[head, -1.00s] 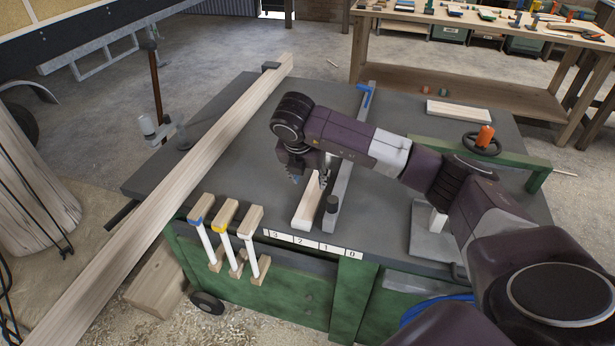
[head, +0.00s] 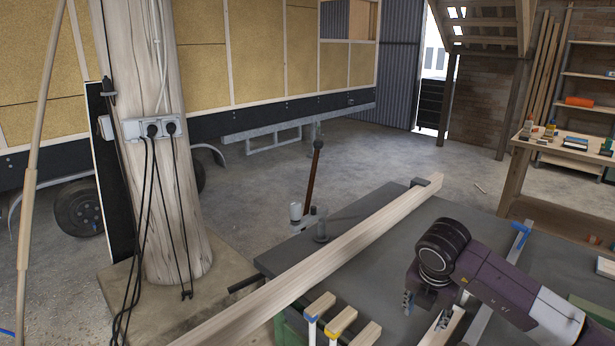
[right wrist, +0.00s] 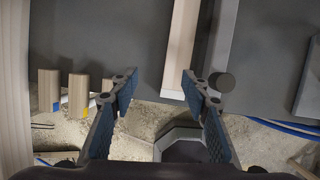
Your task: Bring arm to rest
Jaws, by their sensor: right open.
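My right arm reaches in from the right over the dark bench top (head: 365,222). Its gripper (head: 437,303) points down with its fingers spread. A short pale wood block (head: 440,331) lies on the bench close by the fingers and is cut off by the lower picture edge. In the right wrist view the open, empty gripper (right wrist: 158,84) shows two blue-padded fingers. The block (right wrist: 184,45) lies beyond the fingertips, nearer the right one, and does not sit between the pads. My left gripper is in no view.
A long beam (head: 330,248) lies across the bench and overhangs its front. A grey metal bar (right wrist: 216,45) lies right of the block. A wooden post (head: 170,215) with sockets stands at left.

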